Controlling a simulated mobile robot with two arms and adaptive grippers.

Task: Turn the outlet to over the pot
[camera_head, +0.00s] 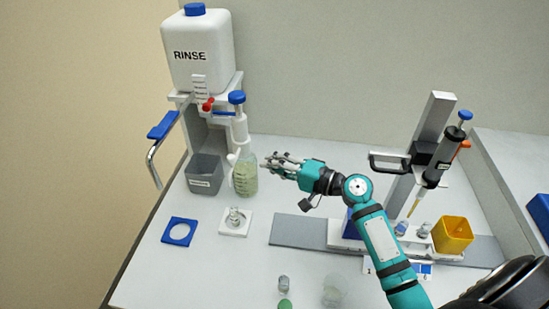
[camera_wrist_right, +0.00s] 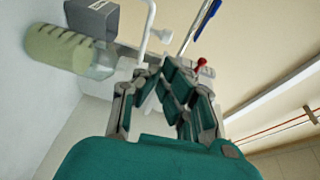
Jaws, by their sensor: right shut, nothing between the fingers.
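The white outlet (camera_head: 233,156) is a thin bent tube beside the dispenser (camera_head: 240,130) with a blue knob. Its lower end shows between the grey bin and the bottle. In the right wrist view the outlet (camera_wrist_right: 149,28) is a white curved tube just beyond the fingers. A small clear pot (camera_head: 235,218) stands on a white square plate in front of the bottle. My right gripper (camera_head: 270,161) is shut and empty, just right of the bottle and apart from the outlet; its fingers also show in the right wrist view (camera_wrist_right: 168,82). My left gripper is out of view.
A bottle with greenish liquid (camera_head: 245,178) stands under the dispenser, and a grey bin (camera_head: 204,176) is left of it. A RINSE canister (camera_head: 199,52) with a red tap (camera_head: 208,105) stands above. A blue square ring (camera_head: 180,221) lies at left. A pipette stand (camera_head: 432,130) is at right.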

